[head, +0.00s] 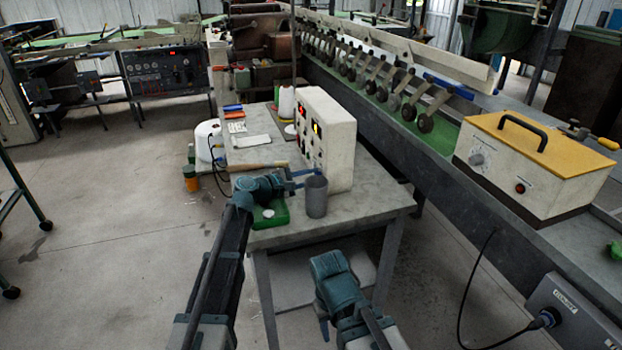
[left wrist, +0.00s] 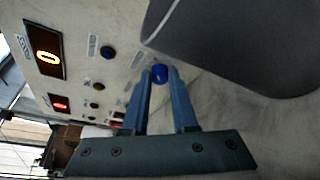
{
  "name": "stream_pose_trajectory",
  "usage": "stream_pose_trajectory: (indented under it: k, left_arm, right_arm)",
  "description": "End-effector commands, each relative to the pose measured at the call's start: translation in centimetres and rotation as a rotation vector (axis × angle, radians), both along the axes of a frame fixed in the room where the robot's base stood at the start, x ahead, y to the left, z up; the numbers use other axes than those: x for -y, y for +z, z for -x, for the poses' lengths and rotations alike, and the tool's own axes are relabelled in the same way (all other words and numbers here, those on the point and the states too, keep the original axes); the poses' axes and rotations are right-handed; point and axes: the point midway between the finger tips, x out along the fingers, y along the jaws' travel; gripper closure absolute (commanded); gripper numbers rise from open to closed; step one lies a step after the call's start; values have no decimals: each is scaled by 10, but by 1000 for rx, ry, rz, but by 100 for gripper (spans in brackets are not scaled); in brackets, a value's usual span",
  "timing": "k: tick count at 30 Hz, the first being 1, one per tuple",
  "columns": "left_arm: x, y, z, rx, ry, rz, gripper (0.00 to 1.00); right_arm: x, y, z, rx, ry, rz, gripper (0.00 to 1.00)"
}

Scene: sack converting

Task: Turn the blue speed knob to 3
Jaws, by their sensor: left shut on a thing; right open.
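The pale control box (head: 338,130) stands on the workbench, its panel with lit displays facing left. In the left wrist view, the blue knob (left wrist: 160,73) sits low on this panel, between the fingertips of my left gripper (left wrist: 159,78). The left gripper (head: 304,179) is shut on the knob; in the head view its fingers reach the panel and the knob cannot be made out. Any scale or pointer on the knob is too small to read. My right gripper (head: 323,326) is open and empty, low in front of the bench.
A grey cup (head: 316,198) stands close beside the left fingers, and fills the upper right of the wrist view (left wrist: 235,45). A green object (head: 270,214) lies under the left wrist. A yellow-topped machine (head: 545,150) stands at right.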

Motion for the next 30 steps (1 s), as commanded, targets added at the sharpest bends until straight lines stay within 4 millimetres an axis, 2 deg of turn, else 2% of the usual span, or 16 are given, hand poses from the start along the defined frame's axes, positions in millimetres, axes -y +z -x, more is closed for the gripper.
stream_pose_trajectory:
  k: [11,12,16,25,30]
  left_arm:
    - [0,-1,1,1,-2,-3,100]
    - [0,-1,1,1,-2,-3,67]
    - [0,0,1,1,-1,-2,44]
    - [-1,0,1,1,0,-1,44]
    - [-15,5,13,0,1,0,44]
  right_arm:
    - [0,0,0,0,0,0,50]
    - [0,0,0,0,0,0,50]
    - [0,0,0,0,0,0,50]
    - [0,0,0,0,0,0,50]
    - [0,5,0,0,0,0,50]
